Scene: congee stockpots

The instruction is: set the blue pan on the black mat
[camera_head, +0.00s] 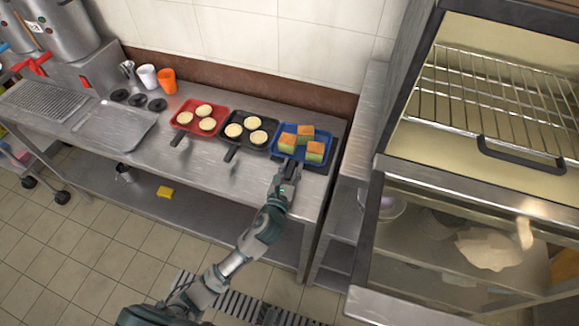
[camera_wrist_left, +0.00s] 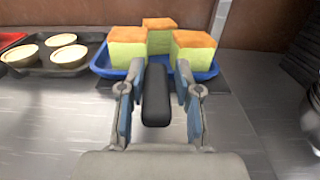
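The blue pan (camera_head: 276,154) holds 3 orange-topped green cake blocks, at the right end of the steel counter; it also shows in the left wrist view (camera_wrist_left: 203,76). Its black handle (camera_wrist_left: 156,95) points toward me. My left gripper (camera_head: 290,168) is at the handle. In the left wrist view its fingers (camera_wrist_left: 158,78) stand apart on either side of the handle, with gaps showing, so it is open. The black mat (camera_head: 320,168) shows as a dark edge beneath the pan; most of it is hidden. The pan appears to rest on it. My right gripper is not in view.
A black pan (camera_head: 264,144) and a red pan (camera_head: 212,132), both with pale round tarts, stand left of the blue pan. Orange (camera_head: 167,81) and white (camera_head: 147,77) cups stand at the back. A rack cabinet (camera_head: 480,160) is at right.

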